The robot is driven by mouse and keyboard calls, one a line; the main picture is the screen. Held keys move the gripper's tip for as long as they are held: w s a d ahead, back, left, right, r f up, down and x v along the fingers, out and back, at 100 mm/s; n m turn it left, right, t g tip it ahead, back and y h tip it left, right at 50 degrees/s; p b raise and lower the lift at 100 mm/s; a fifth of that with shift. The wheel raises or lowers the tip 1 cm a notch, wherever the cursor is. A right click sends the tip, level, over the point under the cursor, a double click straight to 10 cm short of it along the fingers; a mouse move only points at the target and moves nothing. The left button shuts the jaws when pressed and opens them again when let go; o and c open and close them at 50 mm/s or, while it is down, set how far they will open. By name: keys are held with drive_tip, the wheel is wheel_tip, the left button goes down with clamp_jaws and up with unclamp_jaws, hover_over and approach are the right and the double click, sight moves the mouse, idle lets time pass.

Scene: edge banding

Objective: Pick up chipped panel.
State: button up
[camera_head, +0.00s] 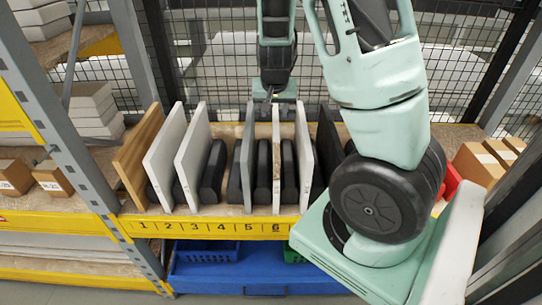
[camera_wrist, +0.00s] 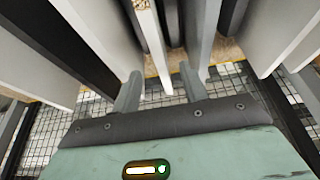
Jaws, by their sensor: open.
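The chipped panel (camera_wrist: 155,48) is a thin white board standing on edge in the rack. A rough brown patch shows at its edge at the top of the wrist view. In the head view the panel (camera_head: 276,160) stands at the slot marked 6. My gripper (camera_wrist: 160,88) is open, with one finger on each side of this panel's edge in the wrist view. I cannot tell whether either finger touches it. In the head view my gripper (camera_head: 272,96) is above the far end of the panels, and its fingertips are partly hidden.
A grey panel (camera_head: 247,155) stands close on the left and a white panel (camera_head: 303,150) close on the right. A dark panel (camera_head: 329,135) is further right. Wooden and white panels fill the left slots. Wire mesh (camera_head: 225,60) stands behind the shelf.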

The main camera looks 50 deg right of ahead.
sight(276, 128)
drive_tip(key=x, duration=0.8)
drive_tip(key=shift+d+f, duration=0.1)
drive_tip(key=shift+f, duration=0.15)
drive_tip(key=p+x, duration=0.1)
drive_tip(key=x, duration=0.3)
drive_tip(key=shift+s+d+p, duration=0.2)
drive_tip(key=shift+s+p, duration=0.05)
drive_tip(key=shift+p, duration=0.15)
drive_tip(key=shift+w+d+f, duration=0.15)
drive_tip(key=shift+w+f, duration=0.05)
drive_tip(key=shift+f, duration=0.35)
clamp_jaws()
drive_tip(key=shift+r, duration=0.1)
